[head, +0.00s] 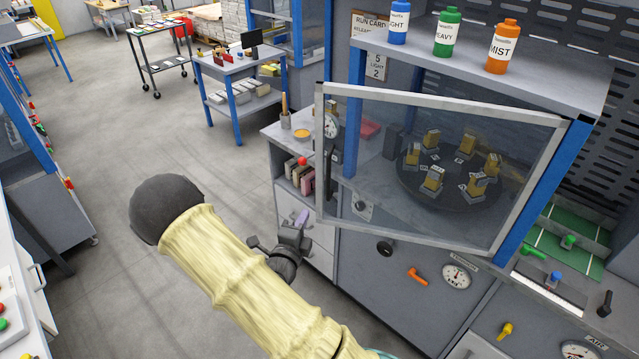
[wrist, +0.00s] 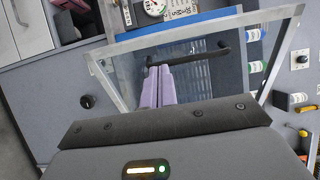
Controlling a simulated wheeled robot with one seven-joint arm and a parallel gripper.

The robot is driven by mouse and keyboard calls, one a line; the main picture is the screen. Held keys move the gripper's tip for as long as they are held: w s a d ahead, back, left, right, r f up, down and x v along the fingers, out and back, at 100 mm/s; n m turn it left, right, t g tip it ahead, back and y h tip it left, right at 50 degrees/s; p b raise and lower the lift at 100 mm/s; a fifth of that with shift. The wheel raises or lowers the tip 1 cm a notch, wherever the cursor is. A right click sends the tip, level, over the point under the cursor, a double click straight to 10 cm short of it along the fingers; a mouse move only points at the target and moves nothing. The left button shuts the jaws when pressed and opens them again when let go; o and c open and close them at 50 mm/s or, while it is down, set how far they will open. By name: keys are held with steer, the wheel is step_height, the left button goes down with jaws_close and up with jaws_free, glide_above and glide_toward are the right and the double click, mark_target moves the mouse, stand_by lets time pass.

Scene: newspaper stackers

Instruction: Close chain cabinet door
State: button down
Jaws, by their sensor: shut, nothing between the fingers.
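The cabinet door (head: 440,98) is a clear pane in a pale metal frame; it also shows in the wrist view (wrist: 200,24). It stands ajar, its left edge out from the cabinet front and its right edge near the right blue post (head: 545,195). Its black bar handle (wrist: 190,56) is close ahead of the fingertips; I cannot tell whether they touch. My gripper (head: 302,215) is shut and empty, just left of the door's lower left corner in the head view. Its lilac fingers show together in the wrist view (wrist: 160,72).
Behind the pane is a dark round plate (head: 425,195) with several yellow-topped pieces. Several bottles (head: 447,32) stand on the shelf above. An orange lever (head: 418,276) and gauge (head: 456,275) are below. A low side cabinet (head: 285,150) is left; open floor (head: 110,130) lies beyond.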

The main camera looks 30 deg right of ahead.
steer(key=shift+w, duration=0.1)
steer(key=p, duration=0.8)
glide_toward(321, 181)
steer(key=x, duration=0.7)
steer(key=shift+w+d+r, duration=0.15)
steer(key=shift+w+d, duration=0.35)
steer(key=shift+w, duration=0.05)
steer(key=shift+b, duration=0.3)
